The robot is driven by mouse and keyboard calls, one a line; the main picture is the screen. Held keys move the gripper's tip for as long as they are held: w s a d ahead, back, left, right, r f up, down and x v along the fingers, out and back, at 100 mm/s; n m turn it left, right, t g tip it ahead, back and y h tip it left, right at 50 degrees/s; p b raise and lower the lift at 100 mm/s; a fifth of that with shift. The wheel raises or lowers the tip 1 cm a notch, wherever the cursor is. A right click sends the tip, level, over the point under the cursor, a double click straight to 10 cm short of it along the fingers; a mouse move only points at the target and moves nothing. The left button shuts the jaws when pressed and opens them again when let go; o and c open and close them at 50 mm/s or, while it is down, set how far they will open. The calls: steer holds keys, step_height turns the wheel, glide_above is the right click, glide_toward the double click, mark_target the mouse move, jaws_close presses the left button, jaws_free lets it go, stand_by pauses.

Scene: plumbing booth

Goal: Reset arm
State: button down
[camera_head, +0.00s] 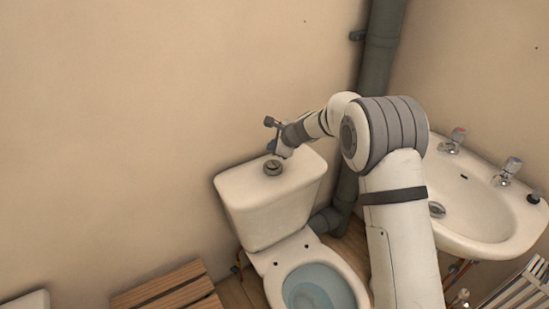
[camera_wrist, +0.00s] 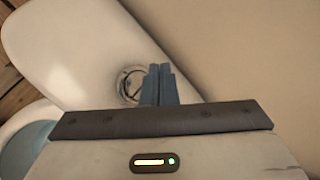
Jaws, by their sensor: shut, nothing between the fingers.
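My gripper (camera_wrist: 159,72) shows in the wrist view with its blue-grey fingers shut together and nothing between them. In the head view my gripper (camera_head: 276,153) points down at the top of the toilet cistern (camera_head: 265,212). A round metal flush button (camera_wrist: 131,84) sits in the cistern lid, just left of the fingertips in the wrist view and partly hidden by them. The button also shows in the head view (camera_head: 272,168), close under the gripper. I cannot tell whether the fingertips touch it. My arm reaches from the lower right across to the cistern.
The toilet bowl (camera_head: 312,290) with water stands below the cistern. A washbasin (camera_head: 475,205) with two taps is at the right, close to my arm. A grey pipe (camera_head: 378,60) runs up the wall corner. A wooden slatted piece (camera_head: 170,290) lies lower left. The wall above is clear.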

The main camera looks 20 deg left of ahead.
steer(key=s+d+r+n+h+p, duration=0.1)
steer(key=s+d+r+n, duration=0.3)
steer(key=s+d+r, duration=0.5)
steer(key=s+d+r+n+h, duration=0.2)
steer(key=s+d+r+n, duration=0.25)
steer(key=d, duration=0.75)
steer(key=s+d+n+g+h, duration=0.1)
steer(key=s+d+n+h, duration=0.1)
steer(key=s+d, duration=0.7)
steer(key=s+d+n+h+p, duration=0.1)
steer(key=s+d+n+h, duration=0.2)
steer(key=s+d, duration=0.7)
steer(key=s+n, duration=0.1)
steer(key=s, duration=0.4)
steer(key=shift+s+d+g, duration=0.15)
steer(key=shift+d+g, duration=0.15)
steer(key=shift+g, duration=0.1)
